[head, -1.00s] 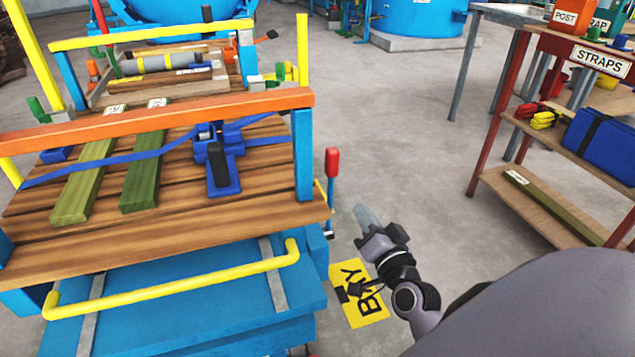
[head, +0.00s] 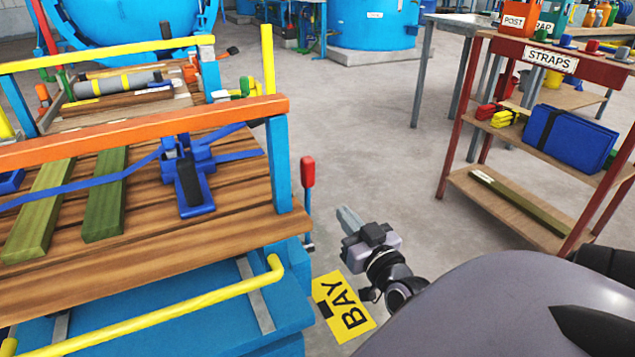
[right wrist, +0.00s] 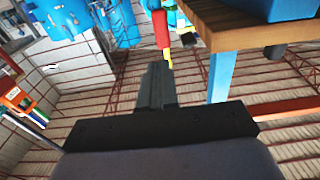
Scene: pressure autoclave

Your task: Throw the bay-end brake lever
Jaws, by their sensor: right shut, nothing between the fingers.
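The brake lever (head: 308,172) has a red grip on a thin post and stands upright at the right side of the loaded cart (head: 230,226), near its front corner. My right gripper (head: 342,213) is shut and empty, to the right of the lever and lower in the head view, apart from it. In the right wrist view the shut fingers (right wrist: 154,72) point towards the red grip (right wrist: 160,28), which appears just beyond their tips with a gap that is hard to judge. My left gripper is out of view.
A yellow BAY sign (head: 345,308) lies on the floor below my right gripper. A red-framed STRAPS shelf (head: 480,110) stands to the right. A yellow rail (head: 150,312) runs along the cart's front. The floor between cart and shelf is clear.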

